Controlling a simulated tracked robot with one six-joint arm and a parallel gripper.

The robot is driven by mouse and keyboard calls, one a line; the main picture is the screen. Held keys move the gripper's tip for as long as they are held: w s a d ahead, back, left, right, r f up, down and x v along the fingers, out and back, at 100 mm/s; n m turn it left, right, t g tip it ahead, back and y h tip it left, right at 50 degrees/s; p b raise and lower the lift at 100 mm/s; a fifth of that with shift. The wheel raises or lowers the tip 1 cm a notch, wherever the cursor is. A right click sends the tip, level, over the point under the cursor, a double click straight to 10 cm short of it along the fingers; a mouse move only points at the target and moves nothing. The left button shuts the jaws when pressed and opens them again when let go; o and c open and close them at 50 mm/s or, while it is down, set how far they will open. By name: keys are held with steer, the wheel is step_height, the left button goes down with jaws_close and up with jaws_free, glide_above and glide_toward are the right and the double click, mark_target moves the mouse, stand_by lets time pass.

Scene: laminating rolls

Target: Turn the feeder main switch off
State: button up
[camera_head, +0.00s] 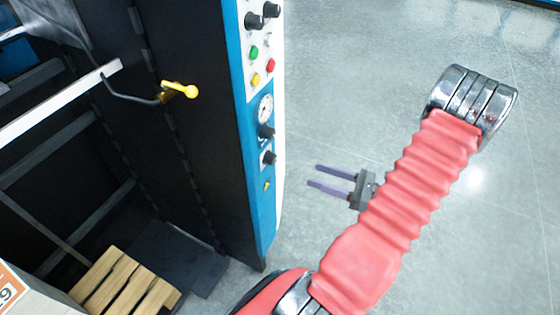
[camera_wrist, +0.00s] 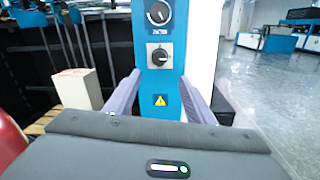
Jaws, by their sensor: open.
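A blue control panel (camera_head: 262,212) stands on the front of the black machine. Its lowest black rotary knob (camera_head: 268,158), on a light square plate, looks like the main switch; it also shows in the wrist view (camera_wrist: 159,55). No label on it is readable, and its set position is too small to tell. My gripper (camera_head: 314,175) is open and empty, to the right of the panel and apart from it. In the wrist view, my gripper's two purple fingers (camera_wrist: 159,77) point at the panel, one on each side, with the knob between and slightly above their tips.
Above the knob are a scaled dial (camera_wrist: 158,12), a gauge (camera_head: 265,105), a green button (camera_head: 254,52) and a red button (camera_head: 270,65). A yellow warning sign (camera_wrist: 160,100) is below it. A yellow handle (camera_head: 179,90) juts out left. Open floor (camera_head: 350,90) lies right.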

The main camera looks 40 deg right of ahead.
mark_target(275, 160)
steer(key=shift+w, duration=0.1)
steer(key=x, duration=1.3)
steer(key=shift+w+a, duration=0.2)
steer(key=shift+w, duration=0.1)
steer(key=shift+d, duration=0.1)
steer(key=c, duration=1.1)
